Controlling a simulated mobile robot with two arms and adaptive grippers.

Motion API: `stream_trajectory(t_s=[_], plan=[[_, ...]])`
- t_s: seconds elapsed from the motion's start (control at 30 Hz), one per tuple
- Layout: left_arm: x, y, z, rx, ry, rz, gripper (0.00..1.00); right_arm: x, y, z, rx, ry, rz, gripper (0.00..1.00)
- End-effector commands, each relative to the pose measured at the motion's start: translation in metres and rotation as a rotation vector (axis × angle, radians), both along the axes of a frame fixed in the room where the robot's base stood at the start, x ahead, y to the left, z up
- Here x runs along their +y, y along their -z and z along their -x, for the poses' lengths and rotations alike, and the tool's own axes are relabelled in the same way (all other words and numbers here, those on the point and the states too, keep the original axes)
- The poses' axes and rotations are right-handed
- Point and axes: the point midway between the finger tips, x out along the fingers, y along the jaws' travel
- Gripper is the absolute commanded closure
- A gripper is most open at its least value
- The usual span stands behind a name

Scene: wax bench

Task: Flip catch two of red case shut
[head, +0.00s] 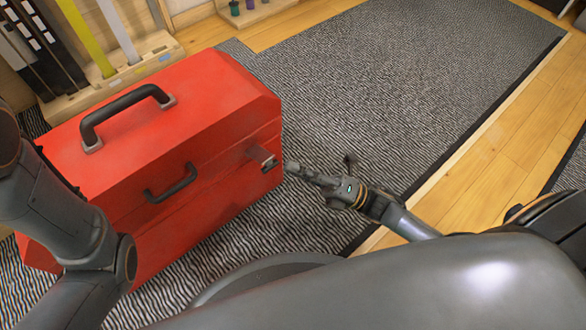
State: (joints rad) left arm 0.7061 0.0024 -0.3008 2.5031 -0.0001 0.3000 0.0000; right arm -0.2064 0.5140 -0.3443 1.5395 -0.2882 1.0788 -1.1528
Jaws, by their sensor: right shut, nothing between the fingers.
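The red case (200,110) stands on the striped mat with its lid down. A dark carrying handle (125,105) is on its lid and a smaller handle (171,184) on its front. A metal catch (261,156) sticks out from the front near the right corner; I cannot read any number on it. My right gripper (290,168) is shut and empty, its fingertips just right of this catch, with a small gap apparent. My left arm covers the front left part of the case, hiding any catch there. My left gripper is not in view.
Behind the case, a wooden rack (150,62) holds upright coloured strips. A small wooden stand (262,12) with little pots is at the top. The striped mat (400,80) is clear to the right, with wooden floor (490,160) beyond its edge.

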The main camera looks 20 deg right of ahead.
Motion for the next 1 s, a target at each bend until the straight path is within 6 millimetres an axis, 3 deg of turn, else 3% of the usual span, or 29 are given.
stream_trajectory(t_s=[0.53, 1.0], plan=[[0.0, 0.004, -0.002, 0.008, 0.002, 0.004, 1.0, 0.008, -0.005, -0.005, 0.001, 0.001, 0.001, 1.0], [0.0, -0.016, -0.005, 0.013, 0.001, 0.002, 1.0, 0.008, -0.012, -0.005, 0.054, 0.0, 0.019, 1.0]])
